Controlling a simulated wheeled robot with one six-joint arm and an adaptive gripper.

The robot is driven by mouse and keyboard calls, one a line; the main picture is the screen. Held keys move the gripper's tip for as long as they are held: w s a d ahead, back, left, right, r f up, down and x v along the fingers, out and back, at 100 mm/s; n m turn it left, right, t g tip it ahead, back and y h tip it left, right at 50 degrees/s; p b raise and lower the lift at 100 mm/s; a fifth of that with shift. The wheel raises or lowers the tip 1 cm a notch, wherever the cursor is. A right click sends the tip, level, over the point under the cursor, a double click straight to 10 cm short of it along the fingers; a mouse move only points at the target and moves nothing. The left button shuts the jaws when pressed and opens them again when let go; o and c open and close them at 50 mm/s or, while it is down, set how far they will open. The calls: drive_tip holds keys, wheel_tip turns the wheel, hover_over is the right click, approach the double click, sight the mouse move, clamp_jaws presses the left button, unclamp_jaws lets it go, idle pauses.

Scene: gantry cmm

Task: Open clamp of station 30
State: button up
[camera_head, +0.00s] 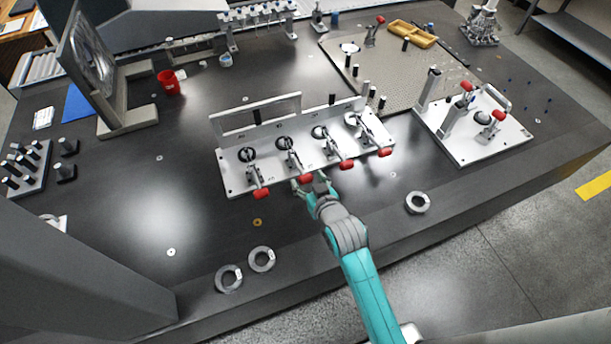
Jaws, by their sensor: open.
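A light metal fixture plate (235,185) near the middle of the dark table carries a row of toggle clamps with red-tipped handles. The red tips are at the far left (261,194), second from left (305,179), third from left (346,164) and far right (385,152). All the handles point toward the table's front edge. The station numbers are too small to read, so I cannot tell which is station 30. My gripper (309,187) is open at the plate's front edge, just in front of the second red tip; I cannot tell if it touches. No held thing shows.
Loose metal rings lie at the front left (229,278), (261,259) and front right (417,202). Another clamp plate (490,150) stands at right, beside a perforated plate (400,85). A red cup (168,82) stands at back left. The table left of my arm is mostly clear.

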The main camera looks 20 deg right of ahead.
sight(302, 171)
drive_tip(key=shift+x, duration=1.35)
clamp_jaws()
